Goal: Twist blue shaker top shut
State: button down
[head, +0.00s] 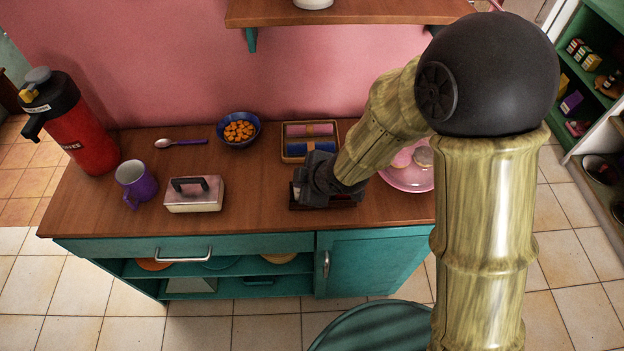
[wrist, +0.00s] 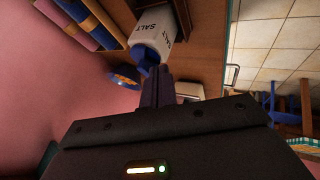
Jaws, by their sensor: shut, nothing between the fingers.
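The salt shaker (wrist: 165,20) is white with "SALT" lettering and shows at the top of the wrist view. Its blue top (wrist: 146,52) faces my gripper (wrist: 159,74). My gripper is shut and empty, with its fingertips close beside the blue top; I cannot tell whether they touch it. In the head view my gripper (head: 306,187) is low over the counter's right half, and it and my arm hide most of the shaker. How tightly the top sits cannot be seen.
On the counter (head: 255,205) stand a red coffee flask (head: 82,135), purple mug (head: 133,178), butter dish (head: 194,197), blue bowl of orange pieces (head: 239,143), tray of rolled cloths (head: 297,158) and pink plate (head: 405,182). A wooden shelf (head: 350,14) hangs above. The counter's front middle is clear.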

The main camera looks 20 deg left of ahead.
jog(key=shift+a+b, duration=0.1)
jog(key=shift+b, duration=0.25)
jog(key=shift+s+a, duration=0.1)
jog(key=shift+s, duration=0.05)
dwell(0.5)
dwell(1.3)
jog(key=shift+w+d+p, duration=0.3)
jog(key=shift+w+p, duration=0.05)
jog(key=shift+w, duration=0.45)
